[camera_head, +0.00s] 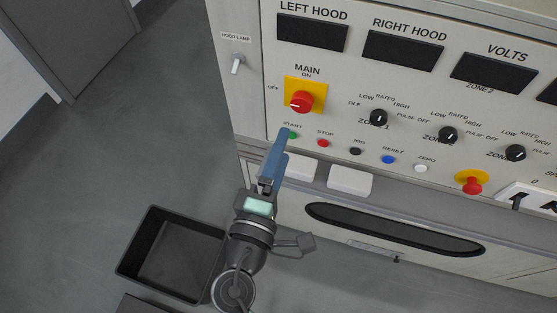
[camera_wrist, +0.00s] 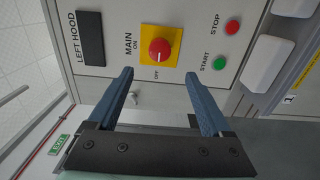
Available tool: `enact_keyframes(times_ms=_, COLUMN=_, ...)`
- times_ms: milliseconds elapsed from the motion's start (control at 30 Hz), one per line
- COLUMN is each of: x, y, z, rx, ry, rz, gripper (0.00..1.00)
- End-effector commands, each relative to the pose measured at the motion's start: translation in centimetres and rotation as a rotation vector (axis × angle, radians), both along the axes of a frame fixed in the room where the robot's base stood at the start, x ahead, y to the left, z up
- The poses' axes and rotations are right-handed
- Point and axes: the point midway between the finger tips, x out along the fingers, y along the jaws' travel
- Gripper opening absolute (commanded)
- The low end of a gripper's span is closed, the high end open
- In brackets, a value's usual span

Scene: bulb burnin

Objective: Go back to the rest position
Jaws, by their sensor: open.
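My gripper (camera_wrist: 168,98) is open and empty, with its two blue fingers apart in the wrist view. In the head view my gripper (camera_head: 279,150) is in front of the panel, its fingertips overlapping the area by the green START button (camera_head: 292,135). I cannot tell whether it touches the panel. The red MAIN knob (camera_head: 301,102) on its yellow plate sits above the fingertips. In the wrist view the MAIN knob (camera_wrist: 160,50) and the green START button (camera_wrist: 219,63) show beyond the fingers, both apart from them. The red STOP button (camera_head: 323,143) is right of START.
The control panel (camera_head: 330,85) fills the right side, with dark displays, black zone knobs and a red mushroom button (camera_head: 472,184). A black open bin (camera_head: 150,240) stands on the floor beside my arm. White blocks (camera_head: 349,180) sit on the panel's ledge. The floor at left is clear.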

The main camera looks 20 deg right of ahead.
Motion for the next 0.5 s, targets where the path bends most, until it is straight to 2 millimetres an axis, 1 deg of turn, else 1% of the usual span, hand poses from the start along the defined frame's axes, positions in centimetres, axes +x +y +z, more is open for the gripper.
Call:
enact_keyframes(times_ms=100, x=-0.93, y=0.64, z=-0.06, rx=0.000, ry=0.000, rz=0.000, gripper=0.83)
enact_keyframes(times_ms=200, x=-1.23, y=0.82, z=-0.02, rx=0.001, ry=-0.001, rz=0.000, gripper=0.83)
enact_keyframes(times_ms=500, x=-1.25, y=0.82, z=0.03, rx=0.001, ry=-0.001, rz=-0.001, gripper=0.83)
